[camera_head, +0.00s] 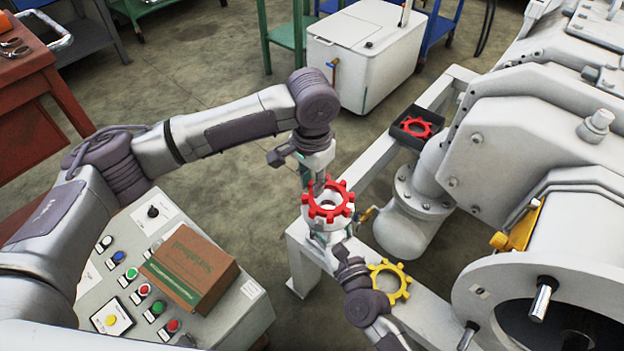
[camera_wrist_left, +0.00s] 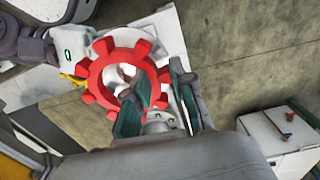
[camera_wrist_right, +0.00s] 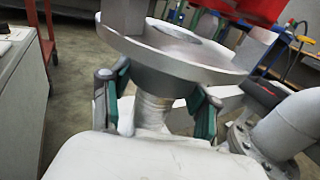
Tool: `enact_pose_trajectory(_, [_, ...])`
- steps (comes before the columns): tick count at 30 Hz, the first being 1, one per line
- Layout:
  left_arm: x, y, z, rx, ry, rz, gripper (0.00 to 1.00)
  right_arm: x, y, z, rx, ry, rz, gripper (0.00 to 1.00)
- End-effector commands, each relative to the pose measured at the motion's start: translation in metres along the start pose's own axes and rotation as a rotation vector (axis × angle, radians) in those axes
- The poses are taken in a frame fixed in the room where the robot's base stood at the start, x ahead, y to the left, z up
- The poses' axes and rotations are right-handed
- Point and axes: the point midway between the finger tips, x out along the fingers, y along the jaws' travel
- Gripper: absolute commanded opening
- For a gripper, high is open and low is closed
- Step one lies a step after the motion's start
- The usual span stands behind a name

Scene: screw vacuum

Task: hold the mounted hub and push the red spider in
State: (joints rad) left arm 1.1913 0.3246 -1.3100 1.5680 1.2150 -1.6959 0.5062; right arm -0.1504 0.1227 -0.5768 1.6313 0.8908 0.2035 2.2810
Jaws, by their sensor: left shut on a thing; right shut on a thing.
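The red spider (camera_head: 345,210), a toothed ring, is above the light grey hub (camera_head: 318,224) in the head view. My left gripper (camera_head: 318,186) is shut on the spider's ring from the far side. In the left wrist view one finger passes into the opening of the red spider (camera_wrist_left: 96,78) and the other is outside it. My right gripper (camera_head: 341,252) is shut on the hub from the near side. In the right wrist view its fingers flank the hub (camera_wrist_right: 165,62) below its wide flange. Red teeth show above the flange; how deep the spider sits is unclear.
A yellow spider (camera_head: 402,281) lies on the white frame (camera_head: 305,256) near my right gripper. Another red spider (camera_head: 408,124) is in a black tray (camera_head: 400,137) further back. Grey machinery (camera_head: 520,150) fills the right; a control panel (camera_head: 122,229) with a brown box (camera_head: 190,272) is lower left.

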Motion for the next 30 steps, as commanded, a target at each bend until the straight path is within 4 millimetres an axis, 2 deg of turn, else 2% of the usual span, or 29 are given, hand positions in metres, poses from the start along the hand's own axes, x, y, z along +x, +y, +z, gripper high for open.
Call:
enact_pose_trajectory(17, [0.011, 0.0, 0.0, 0.0, 0.001, 0.0, 0.0, 0.0, 0.0, -0.001, 0.001, 0.001, 0.0, 0.0])
enact_pose_trajectory(18, [0.011, 0.0, 0.0, 0.0, 0.001, 0.0, 0.3, 0.0, 0.0, 0.0, 0.001, 0.001, 0.0, 0.0])
enact_pose_trajectory(22, [0.011, 0.0, 0.0, 0.0, 0.001, 0.0, 0.52, 0.0, 0.0, -0.001, 0.001, 0.001, 0.0, 0.0])
enact_pose_trajectory(30, [0.011, 0.0, 0.0, 0.0, 0.0, 0.0, 0.53, 0.0, 0.0, -0.001, 0.001, 0.001, 0.0, 0.0])
